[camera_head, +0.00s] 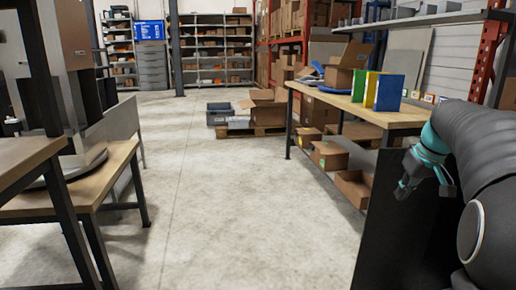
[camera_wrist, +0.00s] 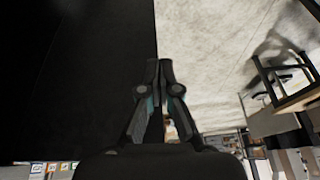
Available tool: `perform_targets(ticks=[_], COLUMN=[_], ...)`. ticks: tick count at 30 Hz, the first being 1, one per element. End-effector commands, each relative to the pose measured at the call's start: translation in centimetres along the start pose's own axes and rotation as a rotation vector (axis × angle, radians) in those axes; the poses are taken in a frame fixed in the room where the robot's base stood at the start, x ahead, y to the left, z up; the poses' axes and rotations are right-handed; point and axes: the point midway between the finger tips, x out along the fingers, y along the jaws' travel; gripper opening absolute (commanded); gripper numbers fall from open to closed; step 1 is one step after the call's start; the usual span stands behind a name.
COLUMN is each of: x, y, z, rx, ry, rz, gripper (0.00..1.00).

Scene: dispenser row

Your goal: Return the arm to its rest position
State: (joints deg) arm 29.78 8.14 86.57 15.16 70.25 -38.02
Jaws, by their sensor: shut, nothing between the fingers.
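My gripper (camera_head: 420,188) hangs at the right of the head view at the end of my grey arm, beside the near end of the right-hand workbench. In the wrist view my gripper (camera_wrist: 158,68) has its fingertips together with nothing between them. It is over a dark surface on the left and the pale concrete floor on the right. It touches nothing that I can see.
A workbench (camera_head: 352,108) on the right bears yellow, green and blue upright items (camera_head: 388,92) and an open carton (camera_head: 345,66). A wooden table (camera_head: 92,186) stands at the left. The concrete floor (camera_head: 215,190) between is clear. Pallet boxes (camera_head: 266,108) stand farther back.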

Motion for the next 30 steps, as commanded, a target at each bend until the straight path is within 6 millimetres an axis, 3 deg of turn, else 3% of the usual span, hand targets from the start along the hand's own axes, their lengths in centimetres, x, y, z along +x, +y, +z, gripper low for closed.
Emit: perform_targets(ticks=[3, 8, 19, 30], x=[1.9, 3.0, 3.8, 4.0], y=[-0.2, -2.4, -12.6, -20.8], z=[2.4, 5.6, 15.6, 25.3], rx=[0.120, 0.232, 0.339, 0.186], ry=[-0.034, -0.056, -0.039, 0.037], rz=[0.018, 0.052, 0.127, 0.129], gripper=[0.00, 0.00, 0.00, 0.00])
